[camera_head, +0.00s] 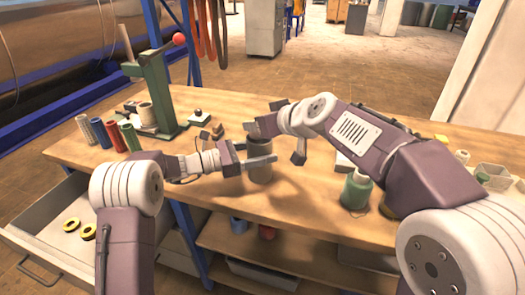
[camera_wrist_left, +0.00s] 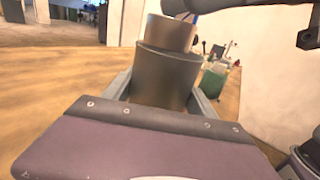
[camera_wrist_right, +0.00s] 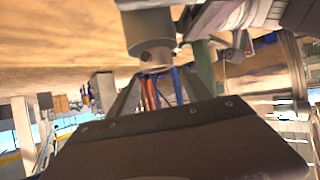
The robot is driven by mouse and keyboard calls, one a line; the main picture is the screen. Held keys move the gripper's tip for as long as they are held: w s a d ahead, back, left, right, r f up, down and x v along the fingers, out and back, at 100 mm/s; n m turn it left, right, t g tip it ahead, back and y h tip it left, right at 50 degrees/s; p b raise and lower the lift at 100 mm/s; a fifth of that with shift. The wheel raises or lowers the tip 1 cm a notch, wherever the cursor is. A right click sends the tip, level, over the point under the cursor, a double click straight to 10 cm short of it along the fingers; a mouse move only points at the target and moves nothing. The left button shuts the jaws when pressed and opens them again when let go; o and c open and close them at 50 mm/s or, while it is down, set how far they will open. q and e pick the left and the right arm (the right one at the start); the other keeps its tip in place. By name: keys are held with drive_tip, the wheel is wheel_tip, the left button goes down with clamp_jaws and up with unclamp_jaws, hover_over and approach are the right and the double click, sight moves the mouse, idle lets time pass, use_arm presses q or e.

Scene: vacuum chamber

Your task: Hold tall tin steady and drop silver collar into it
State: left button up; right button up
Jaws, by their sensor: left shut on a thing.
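The tall tin (camera_wrist_left: 165,78) is a dark grey cylinder standing upright near the table's front edge; the head view also shows it (camera_head: 260,172). My left gripper (camera_head: 262,160) is shut around its sides. The silver collar (camera_wrist_left: 172,32), a lighter ring, is upright at the tin's mouth in the left wrist view; how deep it sits is unclear. The right wrist view shows the collar (camera_wrist_right: 150,35) with a small round hole in its side, by the fingertips of my right gripper (camera_wrist_right: 160,76). Whether those fingers touch it is unclear. The head view hides the collar behind the right hand.
A green press (camera_head: 158,95) and several coloured cylinders (camera_head: 115,136) stand at the left. An open drawer (camera_head: 60,225) holds yellow rings. The table between tin and press has some free room.

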drive_tip(key=shift+o, duration=0.3)
drive_tip(key=v, duration=1.2)
use_arm(q)
drive_tip(key=o, duration=1.5)
drive_tip(key=shift+o, duration=0.2)
drive_tip(key=v, duration=1.2)
